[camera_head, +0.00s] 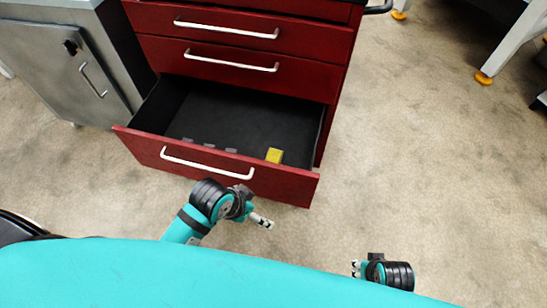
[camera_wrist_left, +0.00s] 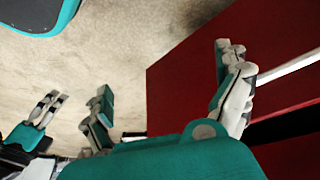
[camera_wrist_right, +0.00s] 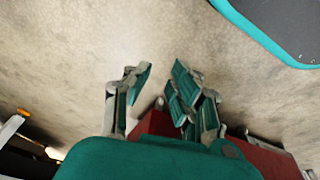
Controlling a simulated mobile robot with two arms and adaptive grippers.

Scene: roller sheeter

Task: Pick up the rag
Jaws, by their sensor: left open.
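No thing that is clearly a rag shows. A small yellow block-like item (camera_head: 274,155), possibly a folded cloth, lies at the right front of the open drawer's floor; I cannot tell its material. My left gripper (camera_head: 256,207) is just outside the red drawer front (camera_head: 215,173), empty, its fingers apart. In the left wrist view the left gripper (camera_wrist_left: 166,95) is spread wide, one finger in front of the red drawer front. My right gripper (camera_head: 357,268) is lower right over bare floor, away from the drawer. In the right wrist view the right gripper (camera_wrist_right: 158,88) is open and empty.
The red cabinet (camera_head: 235,50) has its bottom drawer pulled out, with several small grey items (camera_head: 208,146) inside. The silver drawer handle (camera_head: 207,162) is close to my left gripper. A grey metal cabinet (camera_head: 62,70) stands left.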

